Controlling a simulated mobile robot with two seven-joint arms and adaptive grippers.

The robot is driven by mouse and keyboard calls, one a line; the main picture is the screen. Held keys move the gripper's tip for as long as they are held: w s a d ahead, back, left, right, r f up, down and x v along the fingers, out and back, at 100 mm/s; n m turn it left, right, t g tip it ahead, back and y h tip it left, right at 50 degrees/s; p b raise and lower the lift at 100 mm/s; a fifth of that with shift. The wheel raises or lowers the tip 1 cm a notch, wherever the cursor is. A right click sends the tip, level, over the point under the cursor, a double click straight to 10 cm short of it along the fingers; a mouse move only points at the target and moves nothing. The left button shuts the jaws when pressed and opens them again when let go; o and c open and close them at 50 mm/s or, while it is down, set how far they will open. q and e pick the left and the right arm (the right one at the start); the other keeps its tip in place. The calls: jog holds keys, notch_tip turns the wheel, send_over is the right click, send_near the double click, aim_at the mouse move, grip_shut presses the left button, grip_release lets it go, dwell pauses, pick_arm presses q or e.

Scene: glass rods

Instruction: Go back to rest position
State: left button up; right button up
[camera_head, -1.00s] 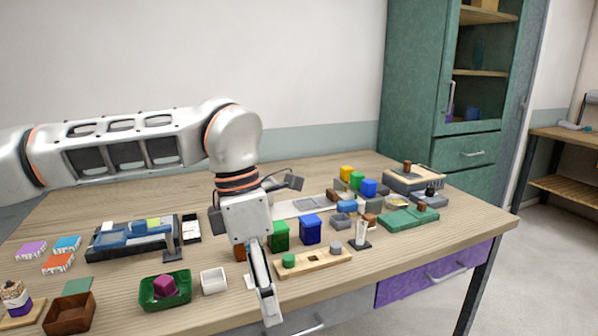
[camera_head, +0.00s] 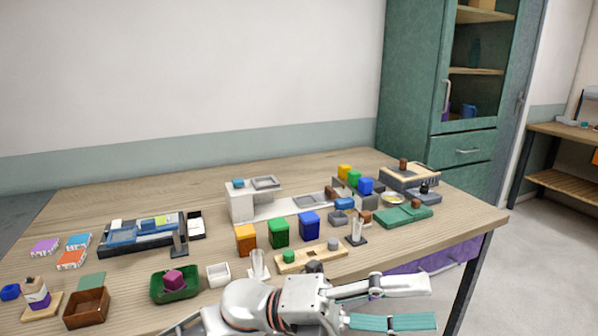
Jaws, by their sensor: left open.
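My left gripper (camera_head: 428,303) is at the bottom of the head view, right of centre. Its two fingers point right and are spread apart, with nothing between them. It is in front of the table's near edge, apart from the objects on top. A clear upright glass piece (camera_head: 258,264) stands behind my arm, left of the wooden strip. Another clear upright glass piece (camera_head: 357,231) stands on a dark base further right. Whether either holds a rod is too small to tell. My right gripper is out of view.
The wooden table (camera_head: 110,200) carries orange (camera_head: 246,239), green (camera_head: 279,232) and blue (camera_head: 309,225) boxes, a wooden strip with pegs (camera_head: 330,255), a green tray (camera_head: 190,290) and a brown box (camera_head: 87,307). A purple drawer (camera_head: 455,255) is under the right side. A green cabinet (camera_head: 410,90) stands behind.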

pick_arm(q)
jog(key=w+a+f+n+t+h+p, duration=0.1)
jog(key=w+a+f+n+t, duration=0.2)
jog(key=n+t, duration=0.5)
jog(key=w+a+f+n+t, duration=0.1)
jog(key=w+a+n+t, duration=0.35)
jog(key=n+t, duration=0.3)
jog(key=w+a+f+n+t+y+p, duration=0.1)
jog(key=w+a+f+n+t+y, duration=0.1)
jog(key=a+f+n+t+y, duration=0.4)
jog(key=w+a+f+n+t+y+p, duration=0.15)
jog(key=a+f+n+y, duration=0.25)
jog(key=f+n, duration=0.45)
jog(key=s+a+f+n+g+y, duration=0.3)
jog(key=s+a+f, duration=0.5)
jog(key=f, duration=0.5)
jog(key=s+a+f+n+g+y, duration=0.3)
jog(key=s+a+f+n+y, duration=0.2)
jog(key=s+a+f, duration=0.4)
notch_tip(320, 180, down, 4)
jog(key=shift+s+a+r+g+y+p, duration=0.15)
jog(key=shift+s+g+y+p, duration=0.15)
jog(key=shift+s+y, duration=0.3)
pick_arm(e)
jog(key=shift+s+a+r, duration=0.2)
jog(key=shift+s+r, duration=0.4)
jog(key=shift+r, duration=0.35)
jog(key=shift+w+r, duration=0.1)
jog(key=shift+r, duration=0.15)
